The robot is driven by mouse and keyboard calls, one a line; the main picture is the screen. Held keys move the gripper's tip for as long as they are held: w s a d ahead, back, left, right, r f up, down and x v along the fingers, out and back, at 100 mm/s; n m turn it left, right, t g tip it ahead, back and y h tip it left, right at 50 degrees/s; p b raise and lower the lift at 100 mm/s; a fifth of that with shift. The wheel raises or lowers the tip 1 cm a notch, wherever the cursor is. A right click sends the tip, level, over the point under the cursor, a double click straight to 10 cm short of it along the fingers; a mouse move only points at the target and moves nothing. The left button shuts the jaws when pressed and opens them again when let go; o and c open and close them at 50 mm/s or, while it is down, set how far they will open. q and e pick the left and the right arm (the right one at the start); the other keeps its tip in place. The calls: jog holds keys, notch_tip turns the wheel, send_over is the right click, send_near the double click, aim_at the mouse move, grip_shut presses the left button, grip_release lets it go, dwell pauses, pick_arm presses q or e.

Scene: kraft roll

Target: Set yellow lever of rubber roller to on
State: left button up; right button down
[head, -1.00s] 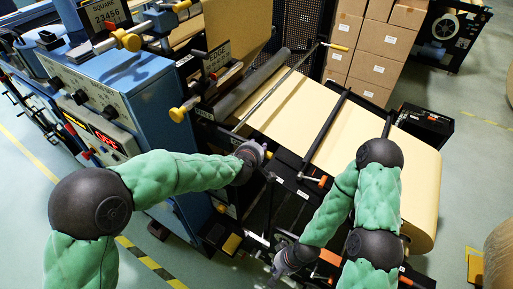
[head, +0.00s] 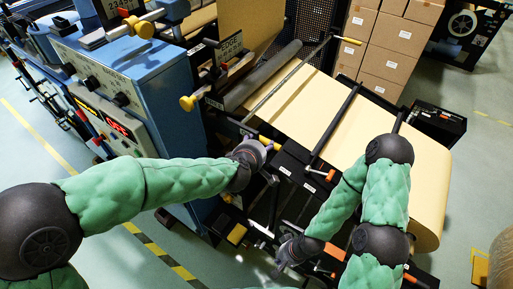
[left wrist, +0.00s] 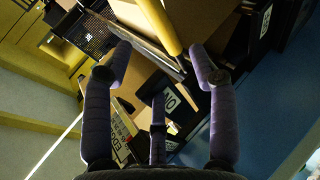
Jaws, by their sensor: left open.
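A yellow lever (head: 269,143) shows at the tips of my left gripper, beside the black frame under the kraft sheet. In the left wrist view a yellow bar (left wrist: 160,25) comes down from the top, between and beyond the fingertips. My left gripper (head: 262,150) is open, and no contact with the bar is visible; its spread fingers also show in the left wrist view (left wrist: 160,62). A label reading ON upside down (left wrist: 170,102) lies below the bar. The dark roller (head: 262,78) lies along the sheet's upper left edge. My right gripper (head: 280,262) hangs low, its fingers unclear.
The blue control cabinet (head: 130,75) stands left of my left gripper. The kraft sheet (head: 325,115) slopes to the right, crossed by dark bars. Cardboard boxes (head: 393,45) stand behind. Small orange-handled levers (head: 325,174) sit on the frame.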

pick_arm(q)
jog(key=shift+v, duration=1.55)
jog(key=s+a+f+m+g+b, duration=0.1)
jog(key=a+f+m+g+b, duration=0.15)
jog(key=f, duration=0.75)
jog(key=s+a+f+m+g+y+b, duration=0.1)
jog(key=s+a+f+b, duration=0.15)
jog(key=f, duration=0.75)
jog(key=s+a+f+m+g+b, duration=0.15)
jog(key=a+f, duration=0.25)
jog(key=f, duration=0.6)
jog(key=s+a+f+m+g+b, duration=0.1)
jog(key=s+f+m+g+b, duration=0.1)
jog(key=s+f, duration=0.6)
jog(key=s+a+f+m+g+h+b, duration=0.1)
jog(key=s+f+m+g+b, duration=0.1)
jog(key=s+f, duration=0.6)
notch_tip(320, 180, down, 4)
jog(key=shift+a+f+m+g+b, duration=0.25)
jog(key=shift+a+m+g+b, duration=0.2)
jog(key=shift+g, duration=0.25)
jog(key=shift+d, duration=0.1)
